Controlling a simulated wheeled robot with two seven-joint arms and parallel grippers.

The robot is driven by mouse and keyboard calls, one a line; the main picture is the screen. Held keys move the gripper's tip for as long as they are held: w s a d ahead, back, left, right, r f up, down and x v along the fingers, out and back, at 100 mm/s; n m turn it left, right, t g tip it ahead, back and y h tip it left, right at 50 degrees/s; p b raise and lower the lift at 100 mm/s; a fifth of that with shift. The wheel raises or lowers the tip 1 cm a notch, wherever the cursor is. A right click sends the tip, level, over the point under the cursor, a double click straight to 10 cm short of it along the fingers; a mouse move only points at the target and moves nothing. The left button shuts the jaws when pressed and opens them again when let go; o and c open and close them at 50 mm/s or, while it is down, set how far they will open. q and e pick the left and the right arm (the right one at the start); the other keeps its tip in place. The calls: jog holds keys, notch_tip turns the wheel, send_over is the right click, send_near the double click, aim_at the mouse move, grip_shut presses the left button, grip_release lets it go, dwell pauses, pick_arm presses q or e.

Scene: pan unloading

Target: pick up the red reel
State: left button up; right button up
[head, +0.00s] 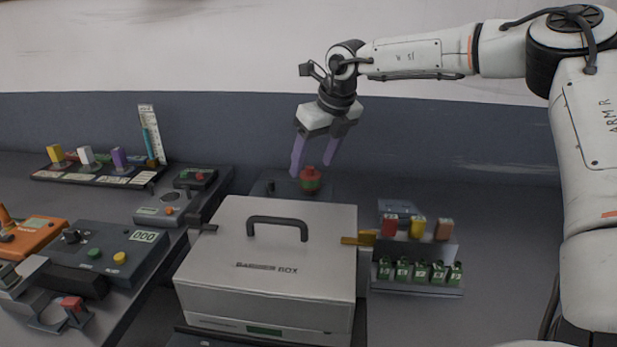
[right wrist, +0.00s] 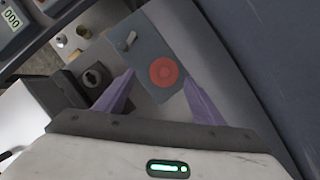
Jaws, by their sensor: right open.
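In the right wrist view the reel (right wrist: 164,72) shows from above as a red disc on a grey pad. My right gripper (head: 312,172) is open, with its purple fingers pointing down around the reel's place. In the right wrist view the fingertips of the right gripper (right wrist: 158,75) lie to either side of the disc, apart from it. I cannot tell the exact height gap. My left gripper is not in view.
A grey box (head: 325,220) with a black handle stands in front of the reel. A rack (head: 440,250) with coloured blocks and green items is to its right. Control panels (head: 110,245) and a tray of coloured pegs (head: 100,176) stand to the left.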

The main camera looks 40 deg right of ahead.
aim_at(312, 169)
jog(key=x, duration=0.3)
jog(key=p+x, duration=0.1)
jog(key=x, duration=0.1)
jog(key=shift+w+d+f, duration=0.1)
jog(key=shift+d+f, duration=0.2)
jog(key=shift+d, duration=0.1)
jog(key=shift+r, duration=0.1)
jog(key=c, duration=1.2)
